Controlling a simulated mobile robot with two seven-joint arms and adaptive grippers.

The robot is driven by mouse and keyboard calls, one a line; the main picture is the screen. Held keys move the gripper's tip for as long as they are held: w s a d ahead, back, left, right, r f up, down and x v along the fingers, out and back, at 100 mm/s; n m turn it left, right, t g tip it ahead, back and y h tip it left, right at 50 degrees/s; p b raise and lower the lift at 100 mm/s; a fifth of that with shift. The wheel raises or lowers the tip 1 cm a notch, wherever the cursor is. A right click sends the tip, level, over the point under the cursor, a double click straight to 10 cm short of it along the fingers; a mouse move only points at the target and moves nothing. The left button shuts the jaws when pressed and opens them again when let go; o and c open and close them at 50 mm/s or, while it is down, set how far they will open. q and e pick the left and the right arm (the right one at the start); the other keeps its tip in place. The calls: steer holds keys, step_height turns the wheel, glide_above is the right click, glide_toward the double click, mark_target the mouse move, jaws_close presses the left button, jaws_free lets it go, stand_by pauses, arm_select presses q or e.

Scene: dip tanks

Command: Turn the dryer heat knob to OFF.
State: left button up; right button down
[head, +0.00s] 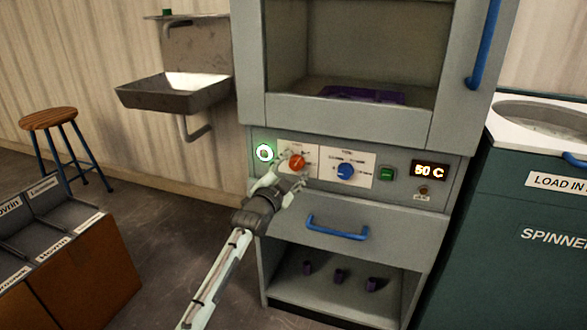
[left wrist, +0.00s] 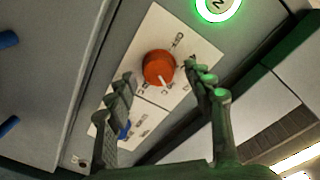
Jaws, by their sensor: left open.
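The dryer (head: 350,125) is a grey cabinet with a control panel in the head view. Its orange-red knob (head: 297,162) sits on the panel's left white plate. In the left wrist view the knob (left wrist: 158,66) shows a pale pointer mark; the small lettering around it is too small to read surely. My left gripper (head: 291,168) is open in front of the knob. In the left wrist view its fingertips (left wrist: 160,76) lie on either side of the knob, apart from each other; I cannot tell whether they touch it. My right gripper is not in view.
A blue knob (head: 345,171), a green button (head: 386,174) and a display reading 50 C (head: 429,171) lie right of the knob. A lit green ring (head: 264,152) is on its left. A blue drawer handle (head: 337,228) juts out below. The spinner (head: 520,220) stands at right.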

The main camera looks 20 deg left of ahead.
arm_select(q)
steer(key=shift+w, duration=0.2)
steer(key=shift+c, duration=0.4)
steer(key=c, duration=1.1)
